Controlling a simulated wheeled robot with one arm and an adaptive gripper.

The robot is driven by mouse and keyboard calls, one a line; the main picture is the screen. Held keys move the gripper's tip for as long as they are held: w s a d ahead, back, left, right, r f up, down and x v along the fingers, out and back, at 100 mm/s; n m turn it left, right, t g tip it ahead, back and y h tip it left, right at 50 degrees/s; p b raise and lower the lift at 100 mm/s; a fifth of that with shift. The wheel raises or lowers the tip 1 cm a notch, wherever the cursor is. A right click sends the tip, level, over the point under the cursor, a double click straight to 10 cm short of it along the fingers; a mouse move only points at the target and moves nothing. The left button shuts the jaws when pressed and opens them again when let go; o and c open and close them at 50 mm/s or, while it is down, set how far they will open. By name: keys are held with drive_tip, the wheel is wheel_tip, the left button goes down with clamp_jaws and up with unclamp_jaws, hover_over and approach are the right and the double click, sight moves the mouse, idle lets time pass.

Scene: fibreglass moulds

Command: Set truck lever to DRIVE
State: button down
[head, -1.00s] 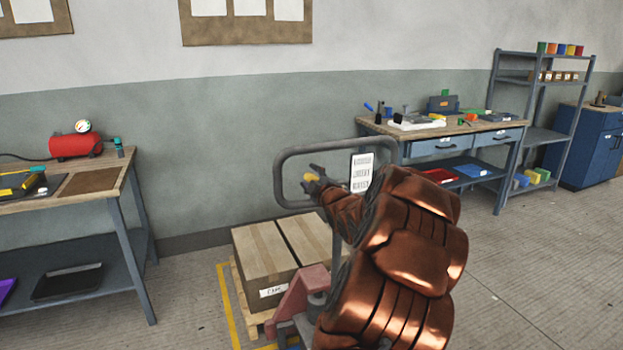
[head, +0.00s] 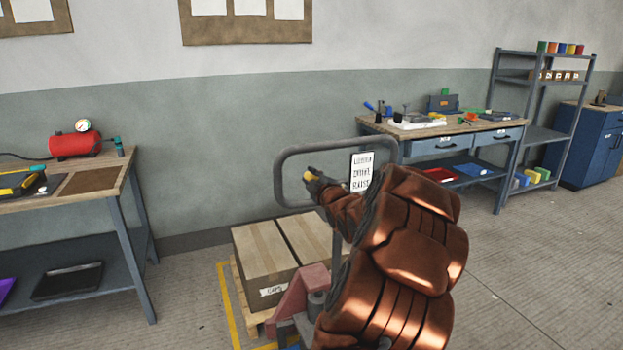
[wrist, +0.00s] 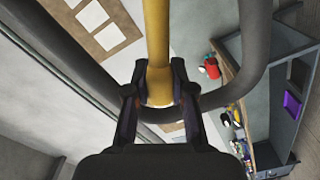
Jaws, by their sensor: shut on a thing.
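The pallet truck has a grey loop handle (head: 279,163) and a red body (head: 303,292) in the head view. A white label plate (head: 361,172) with three lines of black text is beside the handle; the middle line seems to read DRIVE. My gripper (head: 311,176) is inside the loop, shut on the yellow lever, whose tip (head: 308,175) shows just past the fingers. In the wrist view the yellow lever (wrist: 157,45) runs between the two dark fingers of my gripper (wrist: 159,88). My copper-coloured arm hides part of the truck's post.
Cardboard boxes (head: 262,267) sit on a wooden pallet (head: 250,318) in front of the truck. A workbench (head: 112,181) with a red compressor (head: 75,144) stands at left. Another bench (head: 433,129) and shelving (head: 541,132) stand at right. Floor at the right is clear.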

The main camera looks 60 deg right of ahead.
drive_tip(key=shift+f, duration=0.1)
drive_tip(key=shift+a+f+n+b, duration=0.1)
drive_tip(key=shift+f+n+b, duration=0.3)
drive_tip(key=shift+b, duration=0.7)
drive_tip(key=shift+w+a+f+n+b, duration=0.15)
drive_tip(key=shift+f+n+b, duration=0.65)
drive_tip(key=shift+b, duration=1.25)
drive_tip(key=shift+w+a+f+n+b, duration=0.15)
drive_tip(key=shift+f+n+b, duration=0.7)
drive_tip(key=shift+b, duration=1.15)
drive_tip(key=shift+w+a+f+n+b, duration=0.15)
drive_tip(key=shift+f+n+b, duration=0.65)
drive_tip(key=shift+b, duration=1.25)
drive_tip(key=c, duration=1)
unclamp_jaws()
drive_tip(key=shift+o, duration=0.2)
drive_tip(key=shift+r, duration=0.1)
